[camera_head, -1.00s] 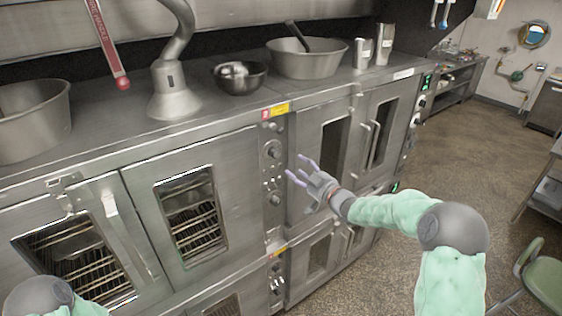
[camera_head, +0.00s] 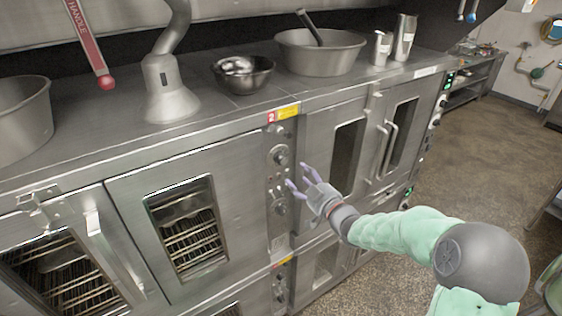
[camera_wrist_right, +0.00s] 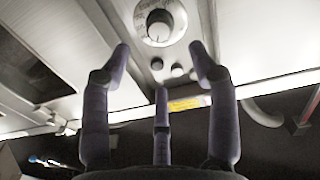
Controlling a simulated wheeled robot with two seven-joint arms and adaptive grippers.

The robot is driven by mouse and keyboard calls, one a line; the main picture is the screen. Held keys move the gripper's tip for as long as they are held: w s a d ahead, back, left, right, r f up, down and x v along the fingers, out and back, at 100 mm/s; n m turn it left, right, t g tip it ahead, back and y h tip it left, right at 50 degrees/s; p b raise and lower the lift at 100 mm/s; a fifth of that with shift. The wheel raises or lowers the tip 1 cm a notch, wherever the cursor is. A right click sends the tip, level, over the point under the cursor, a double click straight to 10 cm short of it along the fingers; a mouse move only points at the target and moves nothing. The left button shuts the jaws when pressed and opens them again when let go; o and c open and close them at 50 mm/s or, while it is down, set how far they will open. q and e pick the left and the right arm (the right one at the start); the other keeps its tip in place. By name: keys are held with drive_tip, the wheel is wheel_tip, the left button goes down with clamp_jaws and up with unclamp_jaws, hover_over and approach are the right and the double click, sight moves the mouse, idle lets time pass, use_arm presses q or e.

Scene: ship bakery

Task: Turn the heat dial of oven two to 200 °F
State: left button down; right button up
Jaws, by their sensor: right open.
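The oven with the red and yellow label marked 2 (camera_head: 283,113) has a narrow steel control panel between its doors. An upper round dial (camera_head: 279,155) and a lower dial (camera_head: 279,206) sit on it, with small controls between. My right gripper (camera_head: 297,177) is open and empty, its purple fingers in front of the panel, close to the dials. In the right wrist view, the open fingers of the gripper (camera_wrist_right: 160,62) point at the panel. A round dial with a printed scale (camera_wrist_right: 159,24) shows beyond the fingertips, apart from them. Its setting is unreadable. My left gripper is out of view.
A steel oven door with a window (camera_head: 188,225) is left of the panel; doors with long handles (camera_head: 388,150) are right. Bowls (camera_head: 320,55) and steel containers (camera_head: 403,38) stand on top. Open floor (camera_head: 480,165) lies to the right.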

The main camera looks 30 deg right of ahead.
sight(284, 162)
drive_tip(key=w+p, duration=0.2)
drive_tip(key=w, duration=0.7)
drive_tip(key=shift+w+a, duration=0.15)
drive_tip(key=shift+w, duration=0.05)
